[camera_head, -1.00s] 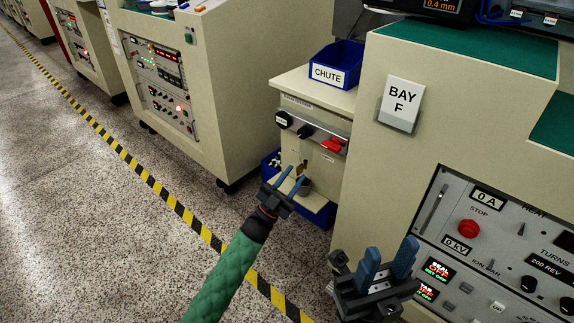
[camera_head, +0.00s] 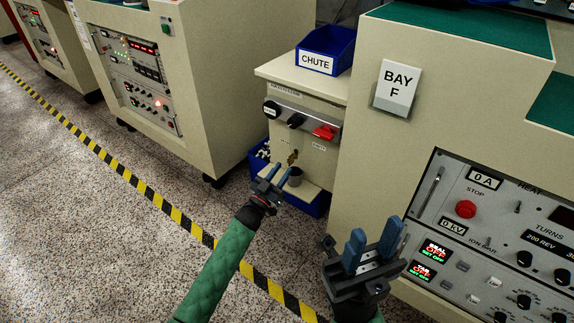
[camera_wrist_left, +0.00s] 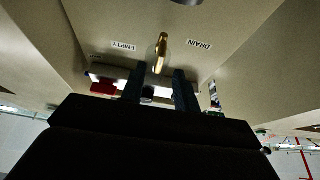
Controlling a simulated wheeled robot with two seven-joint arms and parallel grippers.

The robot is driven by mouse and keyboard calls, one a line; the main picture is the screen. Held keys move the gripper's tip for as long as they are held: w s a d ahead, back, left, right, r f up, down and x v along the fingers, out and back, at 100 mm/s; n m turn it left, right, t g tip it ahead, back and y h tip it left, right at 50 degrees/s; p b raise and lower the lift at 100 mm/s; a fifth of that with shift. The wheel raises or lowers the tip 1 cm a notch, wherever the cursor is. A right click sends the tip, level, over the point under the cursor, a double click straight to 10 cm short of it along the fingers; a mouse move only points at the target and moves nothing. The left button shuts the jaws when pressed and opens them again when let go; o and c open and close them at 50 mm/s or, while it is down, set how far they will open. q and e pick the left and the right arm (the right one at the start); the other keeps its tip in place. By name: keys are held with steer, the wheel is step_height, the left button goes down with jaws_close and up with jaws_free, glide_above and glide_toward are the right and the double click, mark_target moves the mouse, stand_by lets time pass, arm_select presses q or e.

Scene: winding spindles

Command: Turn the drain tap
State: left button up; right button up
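The drain tap is a small brass lever (camera_head: 293,157) on the front of the cream cabinet under the CHUTE bin. In the left wrist view the brass lever (camera_wrist_left: 162,52) stands upright between the EMPTY and DRAIN labels, beyond my fingers. My left gripper (camera_head: 278,174) is just below and left of the tap, apart from it, with its blue fingers spread and nothing between them. The fingers also show in the left wrist view (camera_wrist_left: 158,90), lined up about either side of the lever. My right gripper (camera_head: 373,250) is open and empty in front of the Bay F machine.
A blue bin (camera_head: 310,200) is at the cabinet's foot. A red knob (camera_head: 324,132) and black knobs are above the tap. The Bay F machine (camera_head: 375,150) stands close on the right.

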mark_target(288, 163)
arm_select(q)
steer(key=shift+x, duration=1.9)
steer(key=shift+c, duration=0.2)
jaws_close()
